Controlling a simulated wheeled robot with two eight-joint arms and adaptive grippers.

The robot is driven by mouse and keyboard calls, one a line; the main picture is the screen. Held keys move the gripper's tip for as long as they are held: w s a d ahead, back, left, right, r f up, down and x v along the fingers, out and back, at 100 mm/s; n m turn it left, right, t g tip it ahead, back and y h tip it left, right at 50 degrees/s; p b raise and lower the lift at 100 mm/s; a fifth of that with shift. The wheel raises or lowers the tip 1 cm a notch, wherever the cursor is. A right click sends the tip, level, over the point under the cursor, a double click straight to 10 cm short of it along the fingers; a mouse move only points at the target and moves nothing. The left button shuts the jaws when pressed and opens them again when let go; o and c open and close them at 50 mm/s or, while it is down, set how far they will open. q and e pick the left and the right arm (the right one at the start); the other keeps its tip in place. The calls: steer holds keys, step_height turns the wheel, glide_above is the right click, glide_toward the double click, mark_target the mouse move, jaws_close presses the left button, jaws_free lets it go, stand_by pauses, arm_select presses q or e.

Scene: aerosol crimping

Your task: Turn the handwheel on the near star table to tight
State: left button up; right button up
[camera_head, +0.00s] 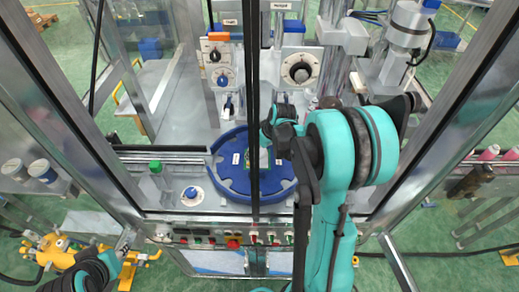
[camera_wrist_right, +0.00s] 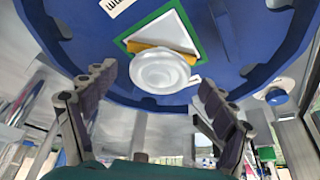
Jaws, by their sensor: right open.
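The near star table is the round blue plate with a notched rim (camera_head: 225,186), inside the machine frame. It fills the top of the right wrist view (camera_wrist_right: 75,35). In that view a pale, translucent round handwheel (camera_wrist_right: 165,72) sits on it, with a yellow piece and a white, green-edged label behind. My right gripper (camera_wrist_right: 155,115) is open, its fingers apart on either side of the handwheel and not visibly touching it. In the head view the right gripper (camera_head: 268,140) is over the star table and hides the handwheel. My left arm shows at lower left; its fingers are unclear.
A dark vertical frame bar (camera_head: 252,100) stands in front of the star table beside my right gripper. Dial panels (camera_head: 299,70) stand behind. A green-capped post (camera_head: 155,167) and blue knob (camera_head: 191,193) are left of the table. Buttons (camera_head: 233,242) line the front edge.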

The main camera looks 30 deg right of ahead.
steer(key=c, duration=1.2)
steer(key=shift+o, duration=0.2)
steer(key=m, duration=0.1)
steer(key=m+h+b, duration=0.1)
steer(key=m, duration=0.1)
steer(key=shift+a+m, duration=0.25)
steer(key=shift+m, duration=0.05)
steer(key=m+h+b, duration=0.1)
steer(key=m+h, duration=0.1)
steer(key=m, duration=0.3)
steer(key=shift+a, duration=0.2)
steer(key=shift+m+g, duration=0.3)
